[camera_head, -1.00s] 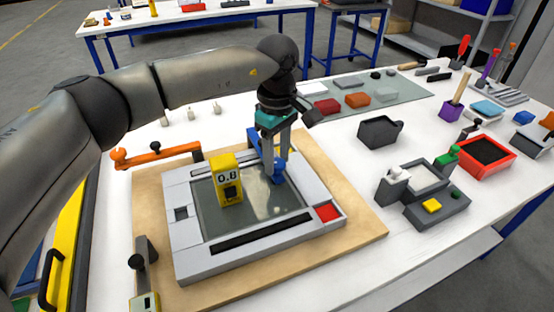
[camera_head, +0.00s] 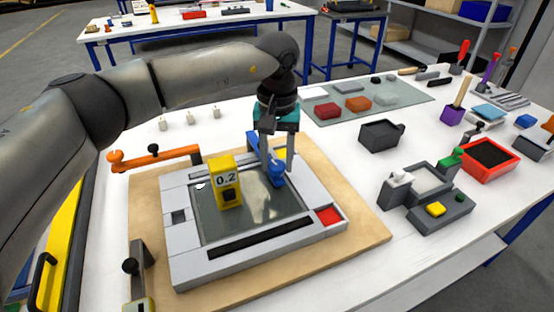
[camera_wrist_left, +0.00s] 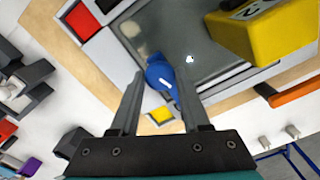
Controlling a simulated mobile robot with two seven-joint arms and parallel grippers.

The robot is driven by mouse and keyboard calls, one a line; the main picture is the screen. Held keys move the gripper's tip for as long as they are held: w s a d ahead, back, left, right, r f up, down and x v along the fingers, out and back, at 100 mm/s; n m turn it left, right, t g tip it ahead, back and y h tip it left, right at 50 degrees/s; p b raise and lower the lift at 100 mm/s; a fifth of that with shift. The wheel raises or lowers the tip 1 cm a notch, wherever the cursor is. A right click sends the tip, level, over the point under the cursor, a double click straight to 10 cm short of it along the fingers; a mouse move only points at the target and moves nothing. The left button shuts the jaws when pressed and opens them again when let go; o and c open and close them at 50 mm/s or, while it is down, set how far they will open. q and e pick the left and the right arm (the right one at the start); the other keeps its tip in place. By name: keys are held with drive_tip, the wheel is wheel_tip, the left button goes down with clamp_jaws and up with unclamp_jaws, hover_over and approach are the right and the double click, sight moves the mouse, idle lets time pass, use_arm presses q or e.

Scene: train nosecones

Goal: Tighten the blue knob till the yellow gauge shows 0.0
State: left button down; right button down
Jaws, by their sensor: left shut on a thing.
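The yellow gauge (camera_head: 228,168) stands on the glass plate of the grey frame in the head view, and its display reads 0.2. It also shows at the upper right of the wrist view (camera_wrist_left: 275,35). The blue knob (camera_head: 277,176) is at the far right part of the plate. It also shows between the fingertips in the wrist view (camera_wrist_left: 160,73). My left gripper (camera_head: 278,165) points down from above and is shut on the blue knob. My right gripper is in neither view.
The grey frame (camera_head: 185,265) lies on a wooden board (camera_head: 370,235) and carries a red pad (camera_head: 328,216). An orange lever (camera_head: 155,154) is at the left. A grey fixture (camera_head: 440,210), a dark box (camera_head: 380,136) and a red tray (camera_head: 490,160) stand to the right.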

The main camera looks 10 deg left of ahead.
sight(277, 164)
use_arm(q)
drive_tip(key=m, duration=0.3)
drive_tip(key=shift+m, duration=1)
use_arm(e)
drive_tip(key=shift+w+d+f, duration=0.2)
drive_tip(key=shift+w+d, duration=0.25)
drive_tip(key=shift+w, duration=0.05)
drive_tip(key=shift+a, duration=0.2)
use_arm(q)
drive_tip(key=shift+c, duration=1.8)
unclamp_jaws()
wheel_tip(277, 164, up, 15)
drive_tip(key=p, duration=0.2)
drive_tip(key=shift+r, duration=0.15)
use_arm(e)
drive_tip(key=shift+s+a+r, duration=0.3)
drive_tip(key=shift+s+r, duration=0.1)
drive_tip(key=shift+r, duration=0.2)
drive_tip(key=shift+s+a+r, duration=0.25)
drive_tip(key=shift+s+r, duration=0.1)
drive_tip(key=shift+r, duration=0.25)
